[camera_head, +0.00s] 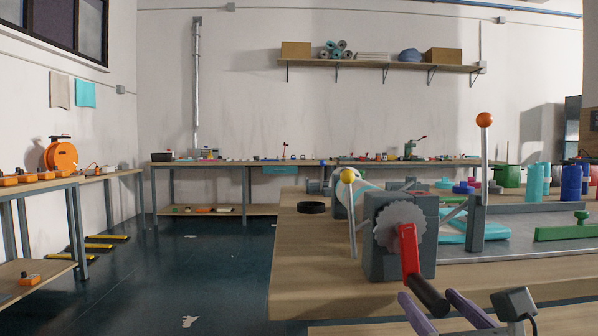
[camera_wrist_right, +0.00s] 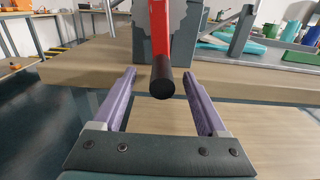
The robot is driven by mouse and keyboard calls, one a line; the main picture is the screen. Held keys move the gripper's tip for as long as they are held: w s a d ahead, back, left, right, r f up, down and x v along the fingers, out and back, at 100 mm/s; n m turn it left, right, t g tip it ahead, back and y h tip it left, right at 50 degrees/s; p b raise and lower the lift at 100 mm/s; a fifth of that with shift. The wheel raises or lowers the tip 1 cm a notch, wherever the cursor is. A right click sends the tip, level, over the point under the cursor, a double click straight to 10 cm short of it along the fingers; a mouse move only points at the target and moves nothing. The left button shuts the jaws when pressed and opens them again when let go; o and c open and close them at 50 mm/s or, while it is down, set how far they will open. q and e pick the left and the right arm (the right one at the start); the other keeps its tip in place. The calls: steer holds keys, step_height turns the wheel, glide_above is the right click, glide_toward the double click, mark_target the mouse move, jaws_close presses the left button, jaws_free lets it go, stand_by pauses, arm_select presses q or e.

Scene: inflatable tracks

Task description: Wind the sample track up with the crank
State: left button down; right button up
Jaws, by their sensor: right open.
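The crank has a red arm (camera_head: 409,250) and a black handle (camera_head: 428,294), and hangs downward on a grey block (camera_head: 385,262) with a toothed grey disc (camera_head: 400,226). My right gripper (camera_head: 427,294) is open, with purple fingers on either side of the handle. In the right wrist view the black handle (camera_wrist_right: 162,84) points toward the palm between the fingertips, with gaps on both sides. My left gripper is not in view.
A yellow-knobbed lever (camera_head: 348,178) stands left of the block, and a tall orange-knobbed lever (camera_head: 484,121) right of it. Dark floor (camera_head: 200,275) is open on the left.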

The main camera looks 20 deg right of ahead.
steer(key=shift+p+v, duration=0.5)
steer(key=shift+v, duration=2)
